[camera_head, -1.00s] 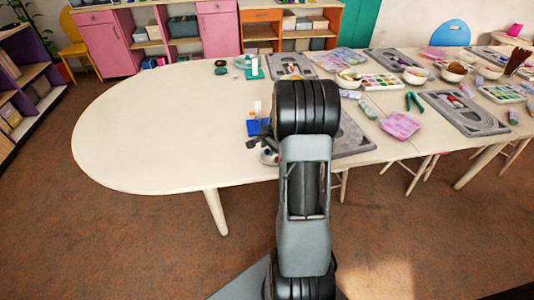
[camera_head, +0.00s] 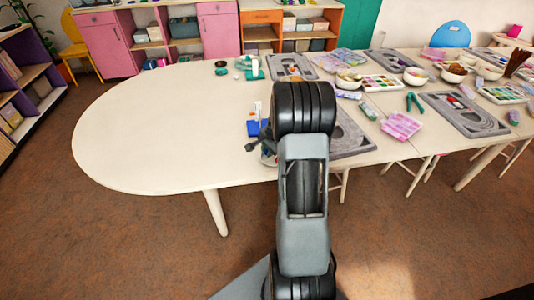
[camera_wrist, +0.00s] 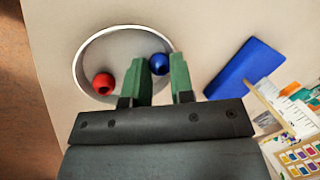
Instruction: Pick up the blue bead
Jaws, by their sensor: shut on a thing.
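The blue bead (camera_wrist: 160,62) sits between the green fingertips of my gripper (camera_wrist: 158,66) in the wrist view. My gripper is shut on it. The bead is over the right side of a round pale dish (camera_wrist: 76,72); I cannot tell whether it still touches the dish. A red bead (camera_wrist: 104,83) with a dark hole lies at the left of the dish. In the head view my arm hides most of the dish and the bead.
A flat blue block (camera_wrist: 244,68) lies right of the dish on the pale table, and also shows in the head view (camera_head: 253,128). Grey bead boards (camera_head: 463,113), bowls and bead trays fill the table's right side. The table's left part (camera_head: 150,130) is clear.

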